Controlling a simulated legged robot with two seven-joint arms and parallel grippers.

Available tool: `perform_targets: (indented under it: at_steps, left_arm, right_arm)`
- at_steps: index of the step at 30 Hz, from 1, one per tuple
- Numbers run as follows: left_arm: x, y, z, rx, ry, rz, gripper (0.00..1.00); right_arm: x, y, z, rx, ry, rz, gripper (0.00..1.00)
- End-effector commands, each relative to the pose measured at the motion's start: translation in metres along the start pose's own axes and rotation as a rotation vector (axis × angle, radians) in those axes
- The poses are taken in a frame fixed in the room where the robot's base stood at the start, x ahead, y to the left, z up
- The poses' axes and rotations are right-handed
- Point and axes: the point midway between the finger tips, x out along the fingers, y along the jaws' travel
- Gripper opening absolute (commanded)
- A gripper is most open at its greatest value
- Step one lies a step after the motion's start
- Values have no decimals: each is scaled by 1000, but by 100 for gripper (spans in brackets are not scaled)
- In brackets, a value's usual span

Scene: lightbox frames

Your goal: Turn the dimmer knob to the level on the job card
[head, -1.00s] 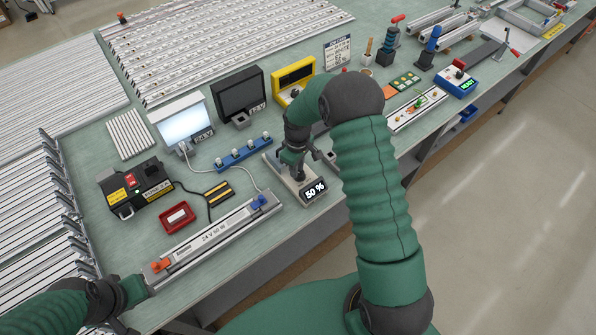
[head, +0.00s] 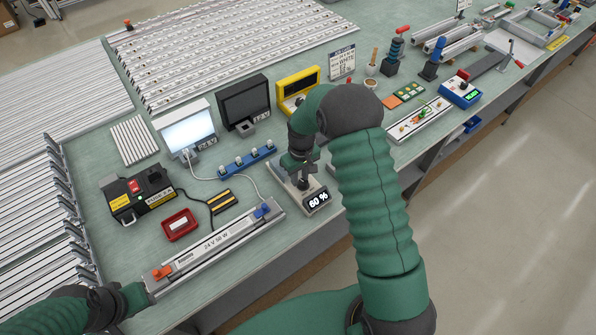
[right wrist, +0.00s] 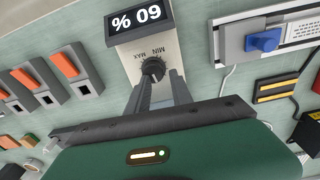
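The dimmer (head: 283,176) is a pale box near the bench's front edge, with a display (head: 317,201) reading 60 %. The display also shows upside down in the right wrist view (right wrist: 139,20). The black dimmer knob (right wrist: 152,69) is beside MIN and MAX marks. My right gripper (right wrist: 157,80) has a finger on each side of the knob and appears shut on it; the head view shows this gripper (head: 302,181) over the dimmer. The job card (head: 342,62) stands farther back; its small text is not clearly readable. My left gripper (head: 112,318) is at the bottom left, its fingers unclear.
A lit white lightbox (head: 187,130) and a dark one (head: 242,102) stand behind the dimmer. A blue strip (head: 247,163), a red tray (head: 179,224), a black power supply (head: 137,194) and a long 24 V bar (head: 215,243) lie to the left.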

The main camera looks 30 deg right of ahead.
Motion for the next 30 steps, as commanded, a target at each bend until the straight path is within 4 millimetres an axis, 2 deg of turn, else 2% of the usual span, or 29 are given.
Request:
perform_targets:
  at_steps: [1, 5, 15, 19, 24, 30]
  left_arm:
    - [5, 0, 1, 0, 0, 0, 36]
    - [9, 0, 2, 0, 0, 0, 36]
    - [20, 0, 5, 0, 0, 0, 36]
    - [22, 0, 5, 0, 0, 0, 36]
    - [23, 0, 6, 0, 0, 0, 36]
    - [23, 0, 5, 0, 0, 0, 36]
  right_arm:
    - [11, 6, 19, 9, -47, 0, 52]
    - [-14, 4, 17, 8, -36, 4, 52]
    - [-123, -12, 9, 3, -1, 20, 52]
    - [-154, -16, 7, 2, 4, 23, 52]
    - [-174, -14, 6, 2, 6, 22, 52]
    - [-176, -12, 7, 3, 6, 19, 52]
